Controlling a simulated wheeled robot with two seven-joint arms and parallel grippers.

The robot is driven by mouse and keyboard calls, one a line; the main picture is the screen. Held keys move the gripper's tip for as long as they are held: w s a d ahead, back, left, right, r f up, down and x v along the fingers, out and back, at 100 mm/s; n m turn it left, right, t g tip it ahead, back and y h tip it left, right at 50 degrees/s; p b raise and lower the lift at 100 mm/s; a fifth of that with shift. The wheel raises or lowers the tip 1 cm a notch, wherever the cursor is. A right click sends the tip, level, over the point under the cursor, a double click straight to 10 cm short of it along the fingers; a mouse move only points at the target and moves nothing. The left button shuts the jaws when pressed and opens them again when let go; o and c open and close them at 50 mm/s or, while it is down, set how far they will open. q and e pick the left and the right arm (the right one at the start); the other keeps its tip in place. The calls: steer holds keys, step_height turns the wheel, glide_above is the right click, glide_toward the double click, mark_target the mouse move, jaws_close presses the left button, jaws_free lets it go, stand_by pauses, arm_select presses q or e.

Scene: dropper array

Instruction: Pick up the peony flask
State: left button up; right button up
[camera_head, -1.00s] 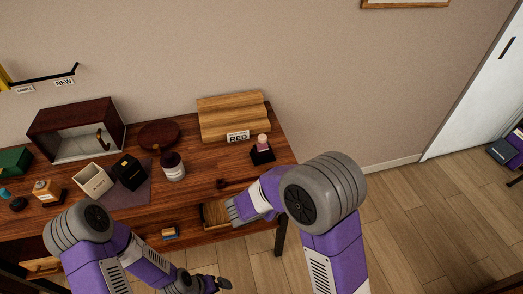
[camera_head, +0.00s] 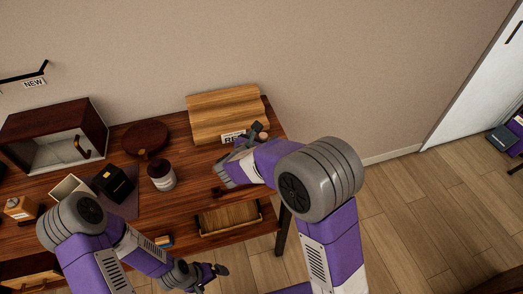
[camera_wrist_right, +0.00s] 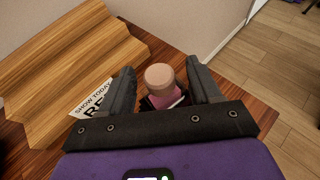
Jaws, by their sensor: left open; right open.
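The likely peony flask (camera_wrist_right: 160,78), pink with a pale pink cap, stands in a small black holder (camera_wrist_right: 183,101) at the table's right end. Only its cap shows in the head view (camera_head: 263,136); my right arm hides the rest. My right gripper (camera_wrist_right: 160,80) is open, with one finger on each side of the flask in the right wrist view. I cannot tell whether the fingers touch it. In the head view my right gripper (camera_head: 258,130) is at the flask. My left gripper (camera_head: 219,270) is open and empty, low in front of the table.
A wooden stepped stand (camera_head: 224,112) with a white sign (camera_head: 232,137) is left of the flask.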

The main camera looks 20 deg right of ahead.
steer(key=shift+w+d+f, duration=0.3)
steer(key=shift+w+d, duration=0.05)
steer(key=shift+w, duration=0.1)
jaws_close()
steer(key=shift+a, duration=0.1)
